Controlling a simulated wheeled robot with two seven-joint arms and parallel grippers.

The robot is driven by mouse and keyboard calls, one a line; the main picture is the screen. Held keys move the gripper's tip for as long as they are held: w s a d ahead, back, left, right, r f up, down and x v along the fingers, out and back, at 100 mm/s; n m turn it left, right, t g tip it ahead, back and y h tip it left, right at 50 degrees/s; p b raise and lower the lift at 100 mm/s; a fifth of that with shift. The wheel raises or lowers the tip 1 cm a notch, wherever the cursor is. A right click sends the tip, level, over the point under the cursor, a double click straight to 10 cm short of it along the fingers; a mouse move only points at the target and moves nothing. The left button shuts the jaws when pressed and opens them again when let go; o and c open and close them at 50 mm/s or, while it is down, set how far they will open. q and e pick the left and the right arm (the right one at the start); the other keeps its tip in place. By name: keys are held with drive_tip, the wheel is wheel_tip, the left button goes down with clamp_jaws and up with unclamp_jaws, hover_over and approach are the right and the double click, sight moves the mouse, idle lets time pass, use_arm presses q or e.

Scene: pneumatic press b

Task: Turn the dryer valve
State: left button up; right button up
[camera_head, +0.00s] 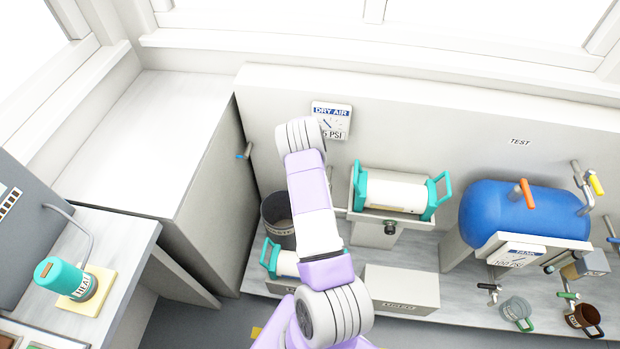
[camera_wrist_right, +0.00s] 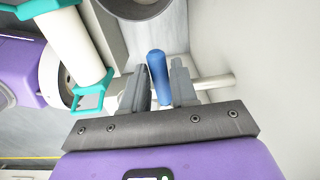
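A blue valve handle (camera_wrist_right: 159,76) stands between the two fingers of my right gripper (camera_wrist_right: 160,95) in the right wrist view. A pale pipe (camera_wrist_right: 214,82) runs from behind the fingers to the wall. The fingers are apart, with a narrow gap showing on the handle's left; contact on the right is unclear. My left gripper is not in view.
A white cylinder with teal handles (camera_head: 394,192) sits on a stand right of my arm; another (camera_head: 286,264) lies lower left. A dark waste bin (camera_head: 277,213) is left of my arm.

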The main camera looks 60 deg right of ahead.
drive_tip(key=shift+o, duration=1.4)
wheel_tip(320, 180, up, 8)
drive_tip(key=p, duration=0.2)
drive_tip(key=shift+f+p, duration=0.2)
drive_tip(key=shift+p, duration=0.1)
